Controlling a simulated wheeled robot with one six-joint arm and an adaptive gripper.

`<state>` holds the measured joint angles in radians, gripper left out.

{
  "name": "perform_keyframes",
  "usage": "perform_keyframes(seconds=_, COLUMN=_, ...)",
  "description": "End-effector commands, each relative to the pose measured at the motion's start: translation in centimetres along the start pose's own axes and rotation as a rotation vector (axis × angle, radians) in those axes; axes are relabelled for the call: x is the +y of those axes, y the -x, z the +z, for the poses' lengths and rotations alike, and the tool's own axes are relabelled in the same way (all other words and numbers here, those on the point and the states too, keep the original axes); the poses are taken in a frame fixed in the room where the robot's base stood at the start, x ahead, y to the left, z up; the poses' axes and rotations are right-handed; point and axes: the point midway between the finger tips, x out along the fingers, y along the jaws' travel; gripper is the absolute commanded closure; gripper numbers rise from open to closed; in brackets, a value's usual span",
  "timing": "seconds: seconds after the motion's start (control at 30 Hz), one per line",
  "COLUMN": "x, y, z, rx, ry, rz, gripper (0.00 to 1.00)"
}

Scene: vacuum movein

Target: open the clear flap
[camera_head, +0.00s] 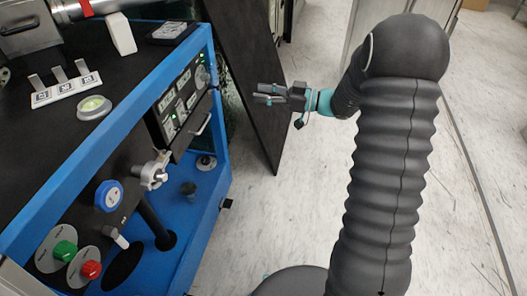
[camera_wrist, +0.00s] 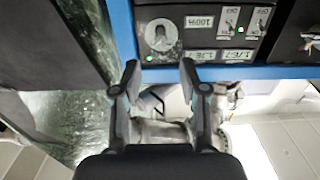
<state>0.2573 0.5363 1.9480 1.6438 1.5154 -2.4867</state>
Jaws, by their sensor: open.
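I cannot make out a clear flap for certain. A glassy, greenish see-through surface (camera_wrist: 75,122) shows at the left of the wrist view, and part of it runs up beside the blue frame. My gripper (camera_head: 258,93) is in front of the dark panel, to the right of the rig's control panel. In the wrist view my gripper (camera_wrist: 160,70) has its two fingers apart, with nothing between them.
The blue-framed rig (camera_head: 218,165) fills the left, with a switch panel (camera_head: 182,100) that also shows in the wrist view (camera_wrist: 205,35). A metal valve (camera_head: 153,172) and green (camera_head: 65,250) and red (camera_head: 90,270) buttons are on it. The dark panel (camera_head: 262,125) stands behind. The pale floor (camera_head: 250,220) is clear.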

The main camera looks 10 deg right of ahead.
Motion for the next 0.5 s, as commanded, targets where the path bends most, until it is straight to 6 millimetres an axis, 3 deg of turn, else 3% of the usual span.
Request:
perform_keyframes(seconds=0.07, x=0.1, y=1.5, z=0.1, rx=-0.001, ry=0.000, rz=0.003, gripper=0.57)
perform_keyframes(seconds=0.5, x=-7.5, y=0.4, z=-1.0, rx=-0.244, ry=-0.227, rz=-0.121, gripper=0.57)
